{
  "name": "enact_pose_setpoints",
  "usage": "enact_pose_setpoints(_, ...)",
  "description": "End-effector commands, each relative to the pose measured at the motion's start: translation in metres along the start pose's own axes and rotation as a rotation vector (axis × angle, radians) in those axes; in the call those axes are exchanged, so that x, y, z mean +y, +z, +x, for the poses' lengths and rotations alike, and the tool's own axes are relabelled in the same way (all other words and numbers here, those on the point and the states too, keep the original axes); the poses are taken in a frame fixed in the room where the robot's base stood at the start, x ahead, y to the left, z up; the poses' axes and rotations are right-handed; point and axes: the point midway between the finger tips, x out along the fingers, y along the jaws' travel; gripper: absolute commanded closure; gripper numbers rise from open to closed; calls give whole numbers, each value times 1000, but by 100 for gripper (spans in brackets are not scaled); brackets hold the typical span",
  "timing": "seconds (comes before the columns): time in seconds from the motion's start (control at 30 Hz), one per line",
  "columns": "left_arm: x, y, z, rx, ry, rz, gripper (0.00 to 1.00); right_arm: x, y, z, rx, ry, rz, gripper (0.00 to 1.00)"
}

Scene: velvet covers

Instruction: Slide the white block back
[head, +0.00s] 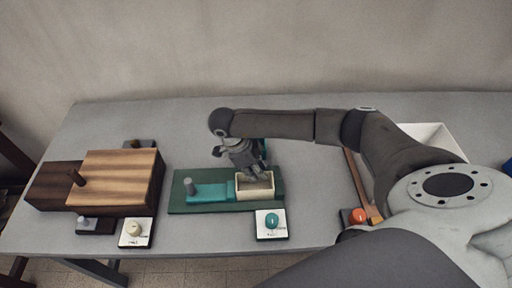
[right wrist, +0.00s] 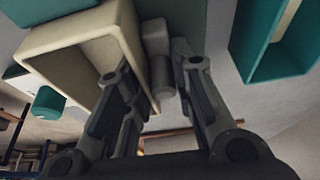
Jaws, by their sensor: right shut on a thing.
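The cream-white block (head: 256,194) looks like a hollow, open-topped box at the right end of the dark green base (head: 215,206). It shows large at the upper left in the right wrist view (right wrist: 70,42). My right gripper (head: 256,175) reaches down at its back edge. In the right wrist view, my right gripper (right wrist: 152,75) has its fingers on either side of a grey peg (right wrist: 162,75), shut on it. I cannot tell whether the peg is fixed to the block. A teal slider (head: 208,192) with a grey knob (head: 188,185) lies left of the block. My left gripper is out of view.
A wooden box with a striped lid (head: 118,175) stands at the left. Small plates with a cream knob (head: 134,229) and a teal knob (head: 271,220) lie in front. An orange ball (head: 358,215) and a white tray (head: 436,138) are at the right. A teal part (head: 263,146) shows behind my gripper.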

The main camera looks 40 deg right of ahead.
Motion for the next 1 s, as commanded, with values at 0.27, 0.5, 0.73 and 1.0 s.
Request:
enact_pose_setpoints(0.27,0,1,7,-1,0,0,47,-8,1,2,0,-2,4,100)
enact_pose_setpoints(0.5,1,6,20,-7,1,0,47,-24,1,3,-1,-2,4,100)
enact_pose_setpoints(0.73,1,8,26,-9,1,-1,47,-35,0,1,0,-2,3,100)
enact_pose_setpoints(1.0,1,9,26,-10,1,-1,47,-35,0,0,0,-2,2,65)
